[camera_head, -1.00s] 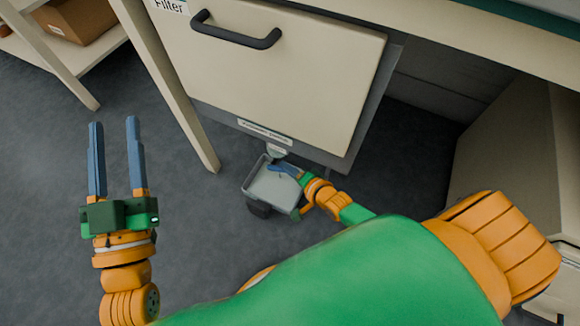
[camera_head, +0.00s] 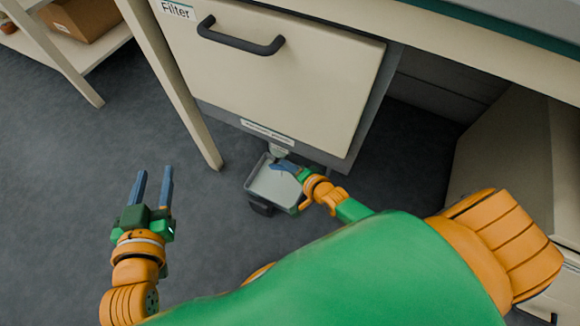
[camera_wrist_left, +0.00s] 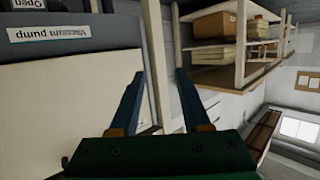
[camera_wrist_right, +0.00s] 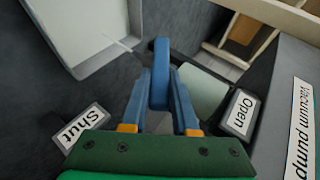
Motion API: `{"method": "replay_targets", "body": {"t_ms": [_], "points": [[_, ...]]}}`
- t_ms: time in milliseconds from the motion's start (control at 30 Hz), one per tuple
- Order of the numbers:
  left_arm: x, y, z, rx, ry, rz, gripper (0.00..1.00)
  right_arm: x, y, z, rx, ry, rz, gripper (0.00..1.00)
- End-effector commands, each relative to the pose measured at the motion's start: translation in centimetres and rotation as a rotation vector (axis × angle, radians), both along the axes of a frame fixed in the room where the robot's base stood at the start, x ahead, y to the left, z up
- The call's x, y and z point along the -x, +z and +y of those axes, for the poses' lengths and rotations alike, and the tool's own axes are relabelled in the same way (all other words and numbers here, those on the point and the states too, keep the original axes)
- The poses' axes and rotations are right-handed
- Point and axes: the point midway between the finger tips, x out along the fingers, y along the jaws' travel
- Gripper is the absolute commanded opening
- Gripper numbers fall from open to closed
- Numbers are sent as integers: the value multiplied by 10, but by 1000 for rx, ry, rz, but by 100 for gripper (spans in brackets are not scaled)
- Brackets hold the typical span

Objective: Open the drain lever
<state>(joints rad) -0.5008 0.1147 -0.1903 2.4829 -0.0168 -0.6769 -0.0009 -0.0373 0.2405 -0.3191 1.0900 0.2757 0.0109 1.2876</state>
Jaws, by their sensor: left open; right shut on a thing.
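The drain lever (camera_wrist_right: 161,50) is a blue handle in the right wrist view, standing between the fingers of my right gripper. My right gripper (camera_head: 281,165) is shut on it below the cabinet front in the head view, where fingers and lever are hard to tell apart. A "Shut" label (camera_wrist_right: 82,130) lies to the left of the lever in the right wrist view and an "Open" label (camera_wrist_right: 240,112) to its right. The lever points between the two labels. My left gripper (camera_head: 153,176) is open and empty over the floor at the left.
A grey tray (camera_head: 262,190) sits under the lever. The cabinet (camera_head: 280,75) has a dark handle (camera_head: 240,38) and a "Vacuum pump" label (camera_wrist_right: 302,130). A table leg (camera_head: 180,100) stands to its left. Shelves with a box (camera_head: 82,18) are at the upper left.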

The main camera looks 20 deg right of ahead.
Motion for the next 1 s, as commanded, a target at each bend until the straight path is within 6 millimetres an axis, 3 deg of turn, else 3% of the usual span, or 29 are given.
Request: {"method": "replay_targets", "body": {"t_ms": [67,100,200,567,767,1000], "points": [[0,0,0,0,0,-1,47,-1,1,-1,1,-2,-3,0],[0,0,0,0,0,-1,47,-1,1,-1,1,-2,-3,35],[0,0,0,0,0,-1,47,-1,1,-1,0,-1,-3,57],[2,-5,1,-6,1,28,47,1,1,-1,0,-1,0,57],[19,-37,9,-44,15,220,47,8,7,-2,1,0,1,57],[61,-83,23,-101,36,530,47,18,14,-4,0,-1,0,57]]}}
